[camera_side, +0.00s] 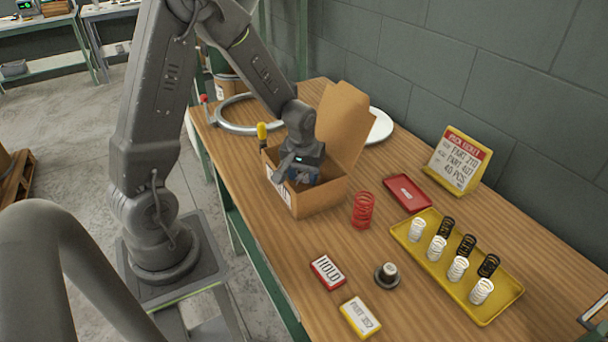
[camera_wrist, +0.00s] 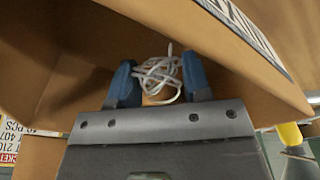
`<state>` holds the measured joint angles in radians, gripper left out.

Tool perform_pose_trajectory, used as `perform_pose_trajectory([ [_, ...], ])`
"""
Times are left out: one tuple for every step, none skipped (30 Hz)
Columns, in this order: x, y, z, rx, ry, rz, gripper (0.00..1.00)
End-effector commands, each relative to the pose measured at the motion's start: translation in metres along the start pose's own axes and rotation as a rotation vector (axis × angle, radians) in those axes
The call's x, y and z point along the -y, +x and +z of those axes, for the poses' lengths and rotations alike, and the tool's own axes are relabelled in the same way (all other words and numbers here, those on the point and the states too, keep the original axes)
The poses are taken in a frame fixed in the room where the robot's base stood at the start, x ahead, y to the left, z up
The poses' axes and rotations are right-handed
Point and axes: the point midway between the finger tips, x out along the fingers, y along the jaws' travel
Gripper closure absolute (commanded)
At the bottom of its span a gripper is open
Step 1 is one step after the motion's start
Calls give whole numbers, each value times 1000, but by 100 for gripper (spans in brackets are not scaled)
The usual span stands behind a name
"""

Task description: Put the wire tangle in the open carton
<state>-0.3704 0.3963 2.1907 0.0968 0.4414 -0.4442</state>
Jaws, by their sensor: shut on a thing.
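The wire tangle (camera_wrist: 158,74) is a small knot of white wire, seen in the wrist view between my gripper's two blue fingers. My gripper (camera_wrist: 160,85) is shut on it. In the side view my gripper (camera_side: 300,176) points down into the open carton (camera_side: 322,199), a brown cardboard box with its flap raised at the back. The carton's walls (camera_wrist: 60,60) surround the fingers in the wrist view. The tangle is hidden in the side view. I cannot tell whether it touches the carton's floor.
A red spring (camera_side: 363,211) stands close to the carton's right side. A yellow-handled tool (camera_side: 262,132) is at its left. A yellow tray (camera_side: 480,303) with several white and black springs, a red tray (camera_side: 407,194) and a sign (camera_side: 458,160) are to the right.

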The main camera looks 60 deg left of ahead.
Motion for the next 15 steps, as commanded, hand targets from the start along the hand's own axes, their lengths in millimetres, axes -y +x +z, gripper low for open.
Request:
perform_pose_trajectory([
  [0,6,1,2,0,-1,79],
  [0,8,1,2,0,0,79],
  [0,9,1,0,0,0,79],
  [0,9,1,-1,0,0,79],
  [0,9,1,-1,0,1,79],
  [0,9,1,-2,0,1,79],
  [0,9,1,-2,0,1,79],
  [0,9,1,-2,0,1,79],
  [0,9,1,-2,0,1,79],
  [0,9,1,-2,0,1,79],
  [0,9,1,-1,0,1,79],
  [0,10,1,-1,1,1,79],
  [0,11,1,-1,1,0,79],
  [0,12,1,-1,1,0,79],
  [0,12,1,-1,1,1,53],
])
